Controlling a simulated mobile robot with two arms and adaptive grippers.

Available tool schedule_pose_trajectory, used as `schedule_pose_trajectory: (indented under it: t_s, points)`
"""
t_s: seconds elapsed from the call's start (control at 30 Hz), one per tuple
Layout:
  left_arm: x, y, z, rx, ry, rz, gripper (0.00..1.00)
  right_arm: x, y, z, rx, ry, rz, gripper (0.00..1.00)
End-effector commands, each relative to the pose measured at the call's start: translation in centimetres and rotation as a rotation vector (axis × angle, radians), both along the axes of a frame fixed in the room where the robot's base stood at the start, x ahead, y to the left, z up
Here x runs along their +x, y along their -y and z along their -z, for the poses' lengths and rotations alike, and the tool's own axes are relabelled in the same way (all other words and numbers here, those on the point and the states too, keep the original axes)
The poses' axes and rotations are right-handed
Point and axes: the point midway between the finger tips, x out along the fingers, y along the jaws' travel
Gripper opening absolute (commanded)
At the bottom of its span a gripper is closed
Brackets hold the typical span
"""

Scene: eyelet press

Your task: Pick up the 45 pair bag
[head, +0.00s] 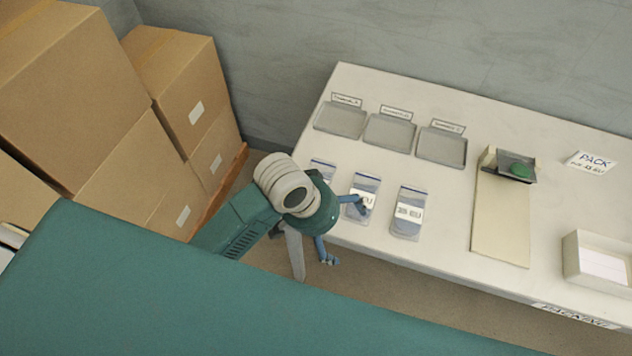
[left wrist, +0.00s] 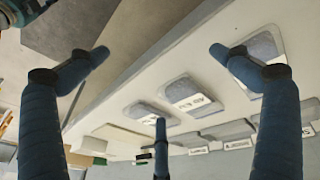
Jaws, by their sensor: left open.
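Three small clear bags with white labels and grey contents lie in a row on the white table: a left bag (head: 322,170), a middle bag (head: 361,187) and a right bag (head: 408,212). The label print is too small to tell surely which is the 45 pair bag. My left gripper (head: 345,232) is open and empty at the table's front edge, one finger in front of the middle bag. In the left wrist view its fingers (left wrist: 159,52) are spread, with the middle bag (left wrist: 186,92) beyond them. My right gripper is not in view.
Three grey trays (head: 390,134) with name cards stand behind the bags. Cardboard boxes (head: 180,90) are stacked at left.

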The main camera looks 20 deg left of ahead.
Motion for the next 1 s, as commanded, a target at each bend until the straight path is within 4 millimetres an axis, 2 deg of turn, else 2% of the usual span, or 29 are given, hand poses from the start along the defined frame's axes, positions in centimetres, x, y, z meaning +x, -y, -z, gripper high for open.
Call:
schedule_pose_trajectory:
  t_s: [0.03, 0.1, 0.2, 0.27, 0.5, 0.67, 0.77, 1.0]
  points:
    - [1.3, 0.5, -0.5, 0.006, -0.007, 0.014, 1.00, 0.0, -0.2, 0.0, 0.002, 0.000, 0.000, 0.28]
    - [2.6, 1.1, -1.0, 0.017, -0.037, 0.025, 1.00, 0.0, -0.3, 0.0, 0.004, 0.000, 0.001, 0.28]
    - [4.8, 1.0, -1.9, 0.059, -0.088, 0.021, 1.00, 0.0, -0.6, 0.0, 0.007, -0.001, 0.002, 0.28]
    - [6.2, 0.2, -2.6, 0.096, -0.123, 0.001, 1.00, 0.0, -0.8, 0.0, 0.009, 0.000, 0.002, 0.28]
    - [11.0, -4.6, -6.2, 0.236, -0.221, -0.156, 1.00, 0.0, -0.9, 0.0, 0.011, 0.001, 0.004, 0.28]
    - [12.4, -6.6, -7.8, 0.275, -0.249, -0.232, 1.00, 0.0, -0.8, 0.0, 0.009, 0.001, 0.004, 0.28]
    - [12.6, -7.0, -7.4, 0.283, -0.258, -0.248, 1.00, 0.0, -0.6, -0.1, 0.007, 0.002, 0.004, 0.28]
    - [12.6, -7.0, -3.7, 0.282, -0.259, -0.249, 1.00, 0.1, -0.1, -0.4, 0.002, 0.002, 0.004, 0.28]
